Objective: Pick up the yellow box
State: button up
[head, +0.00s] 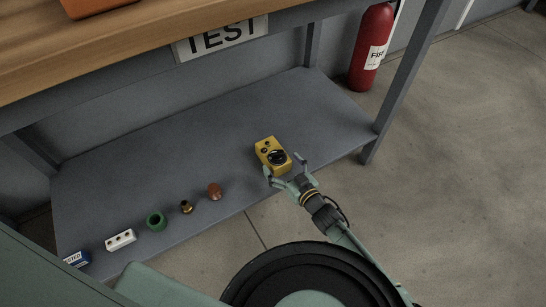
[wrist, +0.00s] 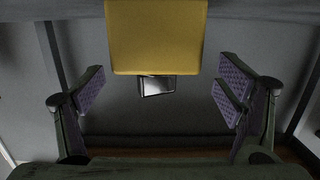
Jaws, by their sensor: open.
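The yellow box (head: 271,152), with black round parts on its face, sits on the grey lower shelf (head: 222,142) of the workbench, toward its right part. My gripper (head: 286,169) is open at the near right side of the box, with its fingers pointing at it. In the wrist view the box (wrist: 156,38) fills the top middle, ahead of the open gripper (wrist: 163,88). The purple-padded fingers stand left and right, wider apart than the box. I cannot tell whether the fingers touch it.
Along the shelf's front lie a brown round piece (head: 214,191), a brass fitting (head: 186,207), a green ring (head: 156,221), a white block (head: 120,240) and a blue box (head: 77,259). The wooden bench top (head: 150,40) hangs above. A bench leg (head: 402,85) and fire extinguisher (head: 372,48) stand right.

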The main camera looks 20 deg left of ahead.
aim_at(275, 155)
jog(key=x, duration=0.5)
jog(key=shift+w+b, duration=0.15)
jog(key=shift+b, duration=0.25)
jog(key=shift+c, duration=0.2)
jog(key=c, duration=1.6)
